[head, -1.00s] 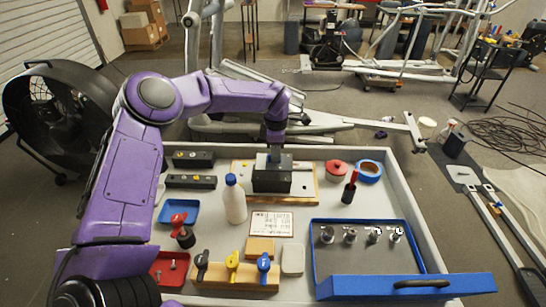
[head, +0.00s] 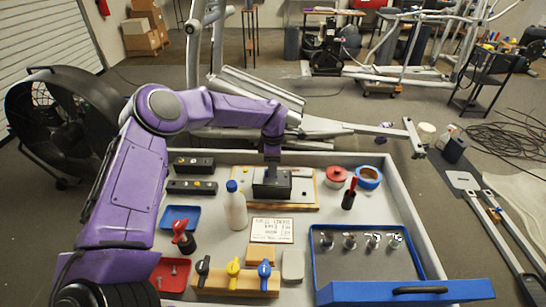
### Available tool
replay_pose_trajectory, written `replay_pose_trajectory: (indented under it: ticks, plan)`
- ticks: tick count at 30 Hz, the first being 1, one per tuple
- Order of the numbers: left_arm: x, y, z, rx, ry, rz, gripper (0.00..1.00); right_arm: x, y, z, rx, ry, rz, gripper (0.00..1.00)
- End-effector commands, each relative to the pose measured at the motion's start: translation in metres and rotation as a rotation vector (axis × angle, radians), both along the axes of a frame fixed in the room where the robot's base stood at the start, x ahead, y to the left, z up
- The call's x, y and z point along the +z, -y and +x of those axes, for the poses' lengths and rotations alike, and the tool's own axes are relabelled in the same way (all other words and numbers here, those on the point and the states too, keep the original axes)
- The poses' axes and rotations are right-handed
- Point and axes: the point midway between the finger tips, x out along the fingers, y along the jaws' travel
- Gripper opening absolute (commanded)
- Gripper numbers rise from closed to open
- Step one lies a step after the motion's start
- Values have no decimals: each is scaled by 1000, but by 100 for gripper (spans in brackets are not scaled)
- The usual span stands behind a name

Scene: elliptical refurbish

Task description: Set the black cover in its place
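The black cover (head: 270,184) is a dark box-shaped piece. My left gripper (head: 272,158) points straight down at the top of the cover. Its fingers are small and dark against the cover, so I cannot tell whether they hold it. Whether the cover rests flat on the plate or is slightly above it is also unclear. My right gripper is not in view.
A red pot (head: 336,177), blue tape roll (head: 368,178) and red-handled tool (head: 349,196) are to the right. A blue drawer (head: 404,292) is at front right.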

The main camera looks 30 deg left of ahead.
Motion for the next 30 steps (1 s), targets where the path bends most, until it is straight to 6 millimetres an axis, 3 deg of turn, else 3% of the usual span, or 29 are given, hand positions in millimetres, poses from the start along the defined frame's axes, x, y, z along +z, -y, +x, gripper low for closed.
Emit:
replay_pose_trajectory:
  ticks: [6, 12, 16, 23, 27, 30]
  plan:
    - [54, 1, -1, 1, 6, -1, 38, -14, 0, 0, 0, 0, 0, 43]
    - [95, 1, -2, 1, 4, 0, 38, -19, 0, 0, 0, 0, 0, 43]
    - [106, 1, -3, -1, 2, 0, 38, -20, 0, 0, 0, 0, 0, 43]
    - [108, 2, -3, 0, 1, 1, 38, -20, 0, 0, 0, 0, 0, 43]
    - [114, 2, -3, 0, 2, 0, 0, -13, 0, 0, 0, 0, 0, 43]
    - [131, 2, -3, 0, 2, 0, 0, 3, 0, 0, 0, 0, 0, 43]
